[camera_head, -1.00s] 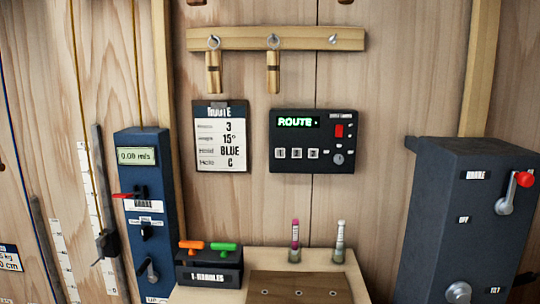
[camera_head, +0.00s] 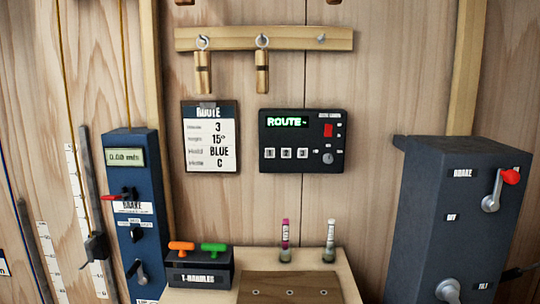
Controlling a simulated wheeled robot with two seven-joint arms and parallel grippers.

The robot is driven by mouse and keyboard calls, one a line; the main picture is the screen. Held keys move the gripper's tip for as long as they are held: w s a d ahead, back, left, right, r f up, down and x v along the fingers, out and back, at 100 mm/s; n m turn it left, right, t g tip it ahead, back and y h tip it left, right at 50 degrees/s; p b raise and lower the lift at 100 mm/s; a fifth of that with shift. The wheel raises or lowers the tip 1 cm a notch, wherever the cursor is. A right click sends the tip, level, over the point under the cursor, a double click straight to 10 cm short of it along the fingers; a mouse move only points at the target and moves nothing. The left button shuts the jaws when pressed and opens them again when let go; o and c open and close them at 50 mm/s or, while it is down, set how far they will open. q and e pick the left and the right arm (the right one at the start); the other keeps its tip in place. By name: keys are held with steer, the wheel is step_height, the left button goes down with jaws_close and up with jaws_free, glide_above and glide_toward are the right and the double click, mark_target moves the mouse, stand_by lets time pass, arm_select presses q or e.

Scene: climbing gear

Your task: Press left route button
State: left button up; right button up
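The black route panel (camera_head: 303,141) is mounted on the wooden wall near the middle of the head view. Its small screen (camera_head: 287,122) shows "ROUTE" in green. Below the screen is a row of three pale buttons marked 1, 2 and 3; the left button (camera_head: 270,153) is the one marked 1. A red switch (camera_head: 328,130) and a round knob (camera_head: 328,158) sit on the panel's right side. Neither of my grippers is in the picture, and nothing covers the panel.
A route card (camera_head: 210,140) hangs left of the panel. A peg rail (camera_head: 264,39) is above. A blue box (camera_head: 134,215) stands left and a dark lever box (camera_head: 463,220) right. Below, a wooden bench (camera_head: 345,280) holds a T-handle block (camera_head: 200,270) and two tubes.

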arm_select(q)
jaws_close()
stand_by(1.1)
